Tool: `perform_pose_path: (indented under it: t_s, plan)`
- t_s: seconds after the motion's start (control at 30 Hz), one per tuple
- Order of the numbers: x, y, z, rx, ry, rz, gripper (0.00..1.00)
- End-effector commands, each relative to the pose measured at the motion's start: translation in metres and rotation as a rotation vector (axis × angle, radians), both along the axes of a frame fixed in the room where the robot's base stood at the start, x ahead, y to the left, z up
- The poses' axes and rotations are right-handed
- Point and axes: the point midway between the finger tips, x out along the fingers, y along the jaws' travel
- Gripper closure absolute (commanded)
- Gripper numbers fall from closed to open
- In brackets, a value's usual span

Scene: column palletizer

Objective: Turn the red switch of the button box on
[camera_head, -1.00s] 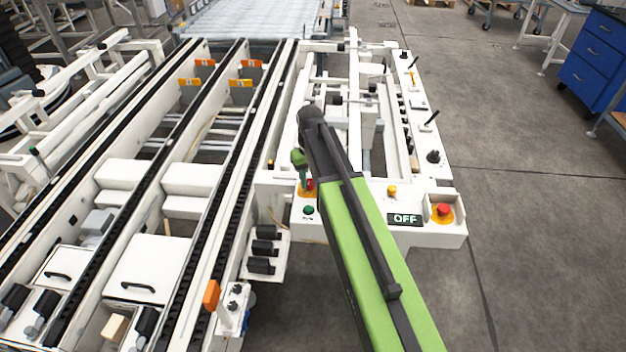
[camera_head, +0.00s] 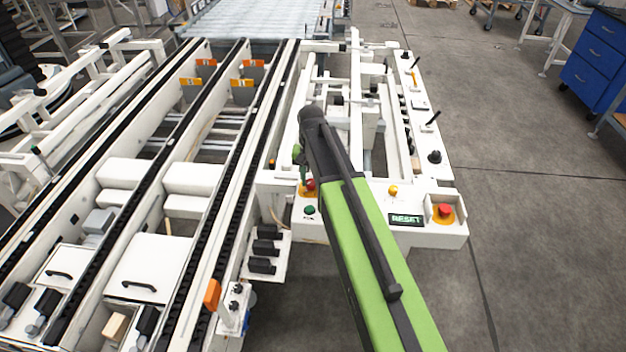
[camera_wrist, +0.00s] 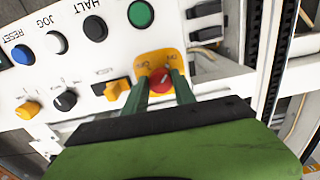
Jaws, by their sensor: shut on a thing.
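The red switch (camera_wrist: 160,80) sits on a yellow plate of the white button box (camera_wrist: 75,75) in the wrist view. The green fingers of my gripper (camera_wrist: 161,92) stand on both sides of the switch and are shut on it. In the head view the red switch (camera_head: 310,184) shows partly beside my arm. My gripper (camera_head: 301,166) points down onto it from above. The box's front (camera_head: 309,228) shows left of my arm. The switch's exact turn angle is hard to read.
A green button (camera_wrist: 141,14), an orange switch (camera_wrist: 117,89), a black knob (camera_wrist: 65,99) and several other buttons are close by on the panel. A red button (camera_head: 444,210) is at the right corner. Conveyor rails (camera_head: 222,190) run on the left.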

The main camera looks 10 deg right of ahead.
Motion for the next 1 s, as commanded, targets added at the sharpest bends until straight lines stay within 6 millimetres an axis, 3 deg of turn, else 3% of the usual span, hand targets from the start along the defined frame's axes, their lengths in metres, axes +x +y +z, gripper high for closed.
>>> perform_pose_path:
  t_s: [0.33, 0.37, 0.5, 0.83, 1.0]
  plan:
    - [0.003, -0.001, 0.000, -0.001, -0.008, -0.004, 1.00]
    - [0.003, -0.001, 0.000, -0.001, -0.008, -0.004, 0.66]
    - [0.002, -0.001, 0.000, -0.001, -0.006, -0.003, 0.47]
    - [0.001, -0.001, 0.001, -0.001, -0.003, -0.003, 0.46]
    - [0.001, -0.002, 0.015, -0.001, -0.003, -0.003, 0.46]
